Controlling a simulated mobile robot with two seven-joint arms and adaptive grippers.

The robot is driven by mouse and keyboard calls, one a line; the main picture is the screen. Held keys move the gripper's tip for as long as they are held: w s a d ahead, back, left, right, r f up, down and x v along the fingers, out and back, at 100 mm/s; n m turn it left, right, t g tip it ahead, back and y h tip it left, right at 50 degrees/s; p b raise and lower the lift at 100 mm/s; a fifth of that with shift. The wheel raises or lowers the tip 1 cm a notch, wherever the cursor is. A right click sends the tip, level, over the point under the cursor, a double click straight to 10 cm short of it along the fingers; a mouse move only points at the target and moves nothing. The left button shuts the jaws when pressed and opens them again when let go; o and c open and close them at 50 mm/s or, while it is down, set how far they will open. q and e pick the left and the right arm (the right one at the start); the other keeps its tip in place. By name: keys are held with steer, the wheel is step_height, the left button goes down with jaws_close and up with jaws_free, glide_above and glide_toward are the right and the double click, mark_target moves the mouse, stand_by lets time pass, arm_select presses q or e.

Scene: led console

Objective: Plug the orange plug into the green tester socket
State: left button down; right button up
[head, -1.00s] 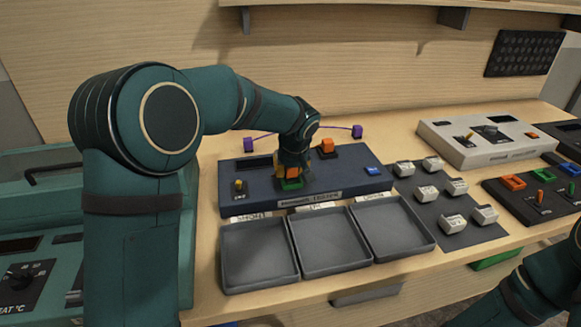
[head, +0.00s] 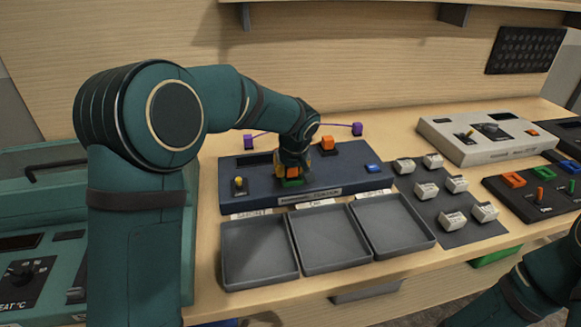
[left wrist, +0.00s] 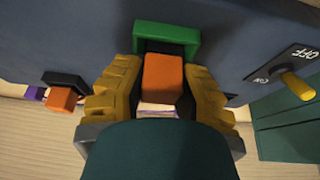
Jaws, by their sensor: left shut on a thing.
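The orange plug (left wrist: 163,78) sits between the two yellow fingers of my left gripper (left wrist: 158,95) in the left wrist view. The gripper is shut on it. The plug is right at the green tester socket (left wrist: 166,33), whose green frame shows around its dark opening. How deep the plug is in the socket I cannot tell. In the head view my left gripper (head: 292,165) points down at the dark blue tester (head: 235,200), with the orange plug (head: 293,172) just above the green socket (head: 292,183). My right gripper is out of view.
The yellow toggle (left wrist: 298,86) is beside OFF and ON marks. Grey trays (head: 260,255) line the front. Several white blocks (head: 453,221) lie to the right.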

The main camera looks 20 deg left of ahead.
arm_select(q)
steer(key=shift+s+f, duration=0.15)
steer(key=shift+f, duration=0.15)
stand_by(0.5)
steer(key=shift+c, duration=0.3)
jaws_free()
steer(key=shift+r, duration=0.1)
steer(key=shift+r, duration=0.1)
steer(key=shift+r+p, duration=2.2)
steer(key=shift+r, duration=1.25)
